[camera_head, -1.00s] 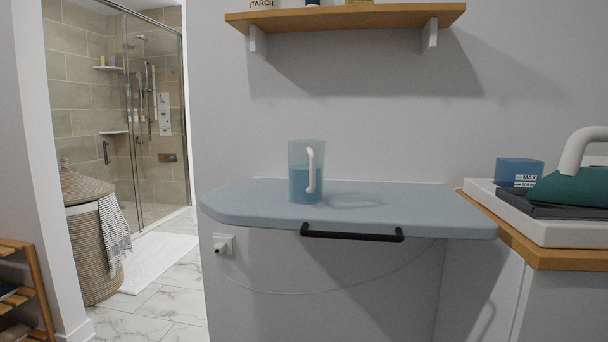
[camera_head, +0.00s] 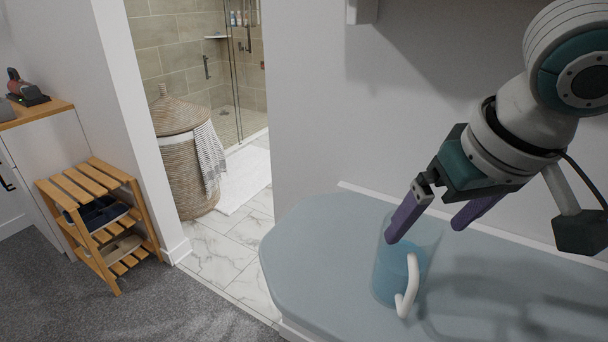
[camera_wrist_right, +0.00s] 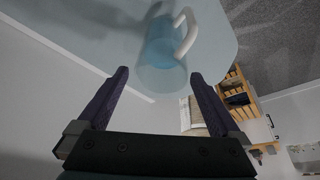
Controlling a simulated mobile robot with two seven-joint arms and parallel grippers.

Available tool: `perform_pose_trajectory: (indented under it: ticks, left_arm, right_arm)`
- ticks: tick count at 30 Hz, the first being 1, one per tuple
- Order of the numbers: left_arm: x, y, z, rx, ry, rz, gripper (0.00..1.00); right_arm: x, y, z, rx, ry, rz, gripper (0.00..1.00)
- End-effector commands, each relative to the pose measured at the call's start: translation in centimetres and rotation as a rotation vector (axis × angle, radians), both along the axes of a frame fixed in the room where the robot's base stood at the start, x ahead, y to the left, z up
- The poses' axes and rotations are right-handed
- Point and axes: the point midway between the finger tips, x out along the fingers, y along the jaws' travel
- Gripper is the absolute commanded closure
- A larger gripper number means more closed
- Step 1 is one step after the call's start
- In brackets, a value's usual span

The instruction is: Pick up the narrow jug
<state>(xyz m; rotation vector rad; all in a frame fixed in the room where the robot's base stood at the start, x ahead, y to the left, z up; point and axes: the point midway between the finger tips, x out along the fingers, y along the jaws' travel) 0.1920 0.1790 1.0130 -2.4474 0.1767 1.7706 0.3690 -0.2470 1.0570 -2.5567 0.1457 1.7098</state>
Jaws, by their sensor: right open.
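The narrow jug (camera_head: 388,272) is clear, with blue liquid and a white handle, and stands upright on the grey-blue board (camera_head: 310,250). My right gripper (camera_head: 428,232) is open just above and behind the jug, its purple fingers pointing down to the left. One finger overlaps the jug's rim in the head view; I cannot tell if it touches. In the right wrist view the jug (camera_wrist_right: 160,78) lies ahead, beyond the fingertips of the open gripper (camera_wrist_right: 162,80), with its handle toward the right. My left gripper is not in view.
The wall runs close behind the board. A wicker basket (camera_head: 185,165) with a striped towel stands in the doorway to the shower. A slatted wooden rack (camera_head: 100,215) stands on the carpet at left. The board's left part is clear.

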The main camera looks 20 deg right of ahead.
Motion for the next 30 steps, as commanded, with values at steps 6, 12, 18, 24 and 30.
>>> perform_pose_trajectory:
  ticks: [6, 12, 18, 24, 30]
  left_arm:
    - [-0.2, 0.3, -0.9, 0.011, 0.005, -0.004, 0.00]
    - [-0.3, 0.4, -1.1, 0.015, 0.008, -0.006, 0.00]
    - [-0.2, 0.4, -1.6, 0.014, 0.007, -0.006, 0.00]
    - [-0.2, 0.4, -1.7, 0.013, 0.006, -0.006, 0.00]
    - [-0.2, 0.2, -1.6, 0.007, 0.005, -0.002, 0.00]
  right_arm:
    - [1.0, -0.3, -3.6, -0.008, 0.012, -0.002, 0.00]
    - [1.8, -0.2, -5.1, -0.007, 0.008, 0.001, 0.00]
    - [3.2, 0.0, -7.6, -0.004, 0.004, 0.001, 0.00]
    - [3.7, 0.0, -8.6, -0.003, 0.000, 0.005, 0.00]
    - [3.7, 0.0, -8.5, -0.002, -0.001, 0.006, 0.02]
